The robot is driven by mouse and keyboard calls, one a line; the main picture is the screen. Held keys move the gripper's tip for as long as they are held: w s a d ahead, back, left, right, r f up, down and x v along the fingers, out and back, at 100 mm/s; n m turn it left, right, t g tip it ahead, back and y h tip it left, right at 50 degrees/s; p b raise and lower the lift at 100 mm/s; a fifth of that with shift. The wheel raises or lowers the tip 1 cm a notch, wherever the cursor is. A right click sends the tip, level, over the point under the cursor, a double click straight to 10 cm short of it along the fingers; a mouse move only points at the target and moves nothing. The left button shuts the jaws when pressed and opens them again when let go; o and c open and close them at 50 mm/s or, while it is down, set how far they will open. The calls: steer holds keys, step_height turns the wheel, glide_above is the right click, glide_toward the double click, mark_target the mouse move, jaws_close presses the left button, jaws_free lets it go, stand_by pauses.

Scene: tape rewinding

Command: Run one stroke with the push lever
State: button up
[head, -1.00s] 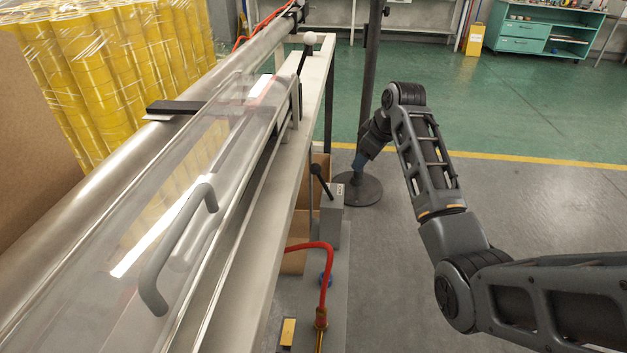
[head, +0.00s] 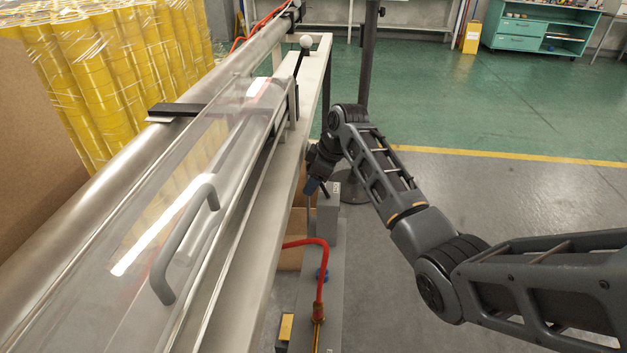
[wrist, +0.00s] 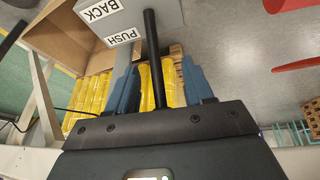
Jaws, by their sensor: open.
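The black push lever (wrist: 151,45) rises from a grey box (wrist: 157,14) with white labels reading PUSH and BACK. In the wrist view the lever stands between the two blue fingers of my open gripper (wrist: 159,66), with a gap on either side. Its lower end is hidden by the gripper body. In the head view my gripper (head: 314,187) is at the top of the grey lever box (head: 329,212) and hides most of the lever there. The fingers are not shut on it.
The machine's clear cover with a grey handle (head: 184,245) lies left of my arm. A white-knobbed lever (head: 305,42) stands farther back. A red hose (head: 320,262) runs in front of the box. Open floor lies to the right.

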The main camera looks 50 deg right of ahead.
steer(key=shift+f, duration=0.1)
steer(key=shift+c, duration=0.4)
jaws_close()
